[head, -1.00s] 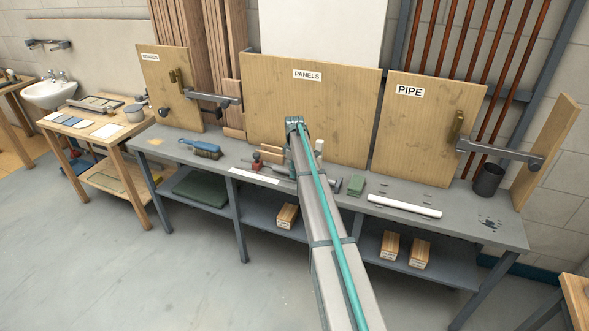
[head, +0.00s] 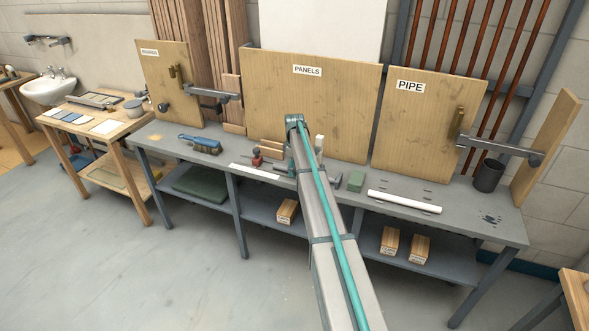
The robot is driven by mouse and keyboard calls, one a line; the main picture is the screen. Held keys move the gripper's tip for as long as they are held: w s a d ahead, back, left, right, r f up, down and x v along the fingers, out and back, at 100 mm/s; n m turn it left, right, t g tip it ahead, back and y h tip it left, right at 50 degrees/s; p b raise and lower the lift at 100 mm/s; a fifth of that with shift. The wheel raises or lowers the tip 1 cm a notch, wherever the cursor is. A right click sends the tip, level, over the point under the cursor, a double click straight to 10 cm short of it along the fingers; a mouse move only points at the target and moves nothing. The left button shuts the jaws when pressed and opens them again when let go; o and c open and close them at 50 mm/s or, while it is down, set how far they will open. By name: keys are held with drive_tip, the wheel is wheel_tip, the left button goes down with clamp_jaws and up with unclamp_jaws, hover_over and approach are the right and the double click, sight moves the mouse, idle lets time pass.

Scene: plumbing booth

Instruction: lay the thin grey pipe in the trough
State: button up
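I cannot pick out the thin grey pipe with certainty. A thin grey length (head: 268,167) lies on the bench beside a red-and-dark clamp-like tool (head: 257,158), left of my arm, and its right end runs behind the arm. A thicker white pipe (head: 404,202) lies on the bench to the right. I cannot make out a trough clearly; wooden strips (head: 271,147) stand behind the red tool. My arm reaches up the middle of the head view and hides the bench behind it. My gripper is hidden behind the arm, so its hold is not visible.
Boards marked PANELS (head: 310,110) and PIPE (head: 425,125) stand behind. Bare bench lies left of the cup.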

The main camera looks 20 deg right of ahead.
wheel_tip(320, 180, up, 12)
idle(0.6)
idle(0.4)
drive_tip(key=s+a+f+m, duration=0.2)
drive_tip(key=s+a+f, duration=0.6)
drive_tip(key=s, duration=0.3)
drive_tip(key=s+a+f+m, duration=0.3)
drive_tip(key=s+a+f, duration=0.55)
drive_tip(key=s, duration=0.25)
drive_tip(key=s+a+f+m, duration=0.1)
drive_tip(key=s+a+f, duration=0.15)
drive_tip(key=s, duration=0.45)
drive_tip(key=s+a+f+m, duration=0.2)
drive_tip(key=s+a, duration=0.1)
drive_tip(key=s, duration=0.5)
drive_tip(key=s+a+f+m, duration=0.1)
drive_tip(key=s+a+f, duration=0.1)
drive_tip(key=s, duration=0.5)
drive_tip(key=s+f+g, duration=0.3)
drive_tip(key=s+f, duration=0.6)
drive_tip(key=s, duration=0.5)
drive_tip(key=s+f+g, duration=0.3)
drive_tip(key=s+f, duration=0.7)
drive_tip(key=s, duration=0.4)
drive_tip(key=shift+g, duration=0.4)
